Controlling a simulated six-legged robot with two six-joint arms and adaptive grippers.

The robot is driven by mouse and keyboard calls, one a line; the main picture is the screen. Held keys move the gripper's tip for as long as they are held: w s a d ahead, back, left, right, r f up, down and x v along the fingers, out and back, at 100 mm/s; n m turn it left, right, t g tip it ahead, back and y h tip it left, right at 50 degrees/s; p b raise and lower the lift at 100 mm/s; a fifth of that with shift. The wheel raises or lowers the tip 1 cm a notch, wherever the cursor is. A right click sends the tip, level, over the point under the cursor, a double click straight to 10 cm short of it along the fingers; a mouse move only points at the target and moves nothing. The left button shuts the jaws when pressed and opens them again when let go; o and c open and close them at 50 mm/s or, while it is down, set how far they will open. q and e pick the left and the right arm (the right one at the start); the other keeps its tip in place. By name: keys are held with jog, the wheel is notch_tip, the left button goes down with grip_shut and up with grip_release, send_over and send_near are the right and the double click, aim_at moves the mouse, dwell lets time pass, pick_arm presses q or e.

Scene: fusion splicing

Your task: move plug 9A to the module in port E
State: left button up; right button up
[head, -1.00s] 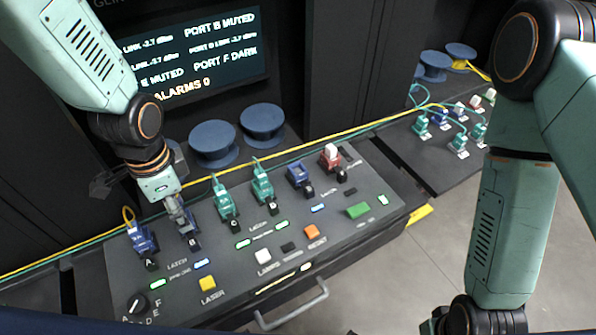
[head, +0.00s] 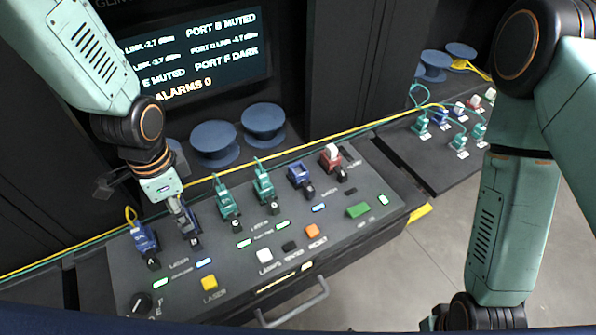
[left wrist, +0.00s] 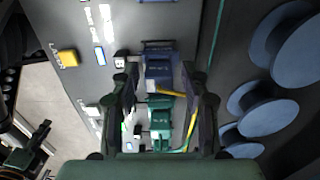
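My left gripper (head: 181,210) points down at the blue module in port B (head: 190,229) on the sloped panel. In the left wrist view its two fingers (left wrist: 166,72) stand apart, with a blue module (left wrist: 158,71) showing between them. I cannot tell whether they touch it. The blue module in port E (head: 299,175) stands right of two green modules in ports C (head: 226,203) and D (head: 263,184). A blue module with a yellow cable sits in port A (head: 144,240). I cannot read which plug is 9A. My right gripper is not clearly visible.
A red module with a white top (head: 332,158) is in port F. Blue spools (head: 214,140) stand behind the panel. Yellow and green cables run along its back edge. A screen (head: 200,55) reads ports B and E muted. More plugs sit on the right shelf (head: 440,165).

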pick_arm(q)
grip_shut()
dwell(0.3)
jog(key=shift+r, duration=0.15)
jog(key=shift+r+p, duration=2.95)
jog(key=shift+p, duration=0.6)
jog(key=shift+s+f, duration=0.1)
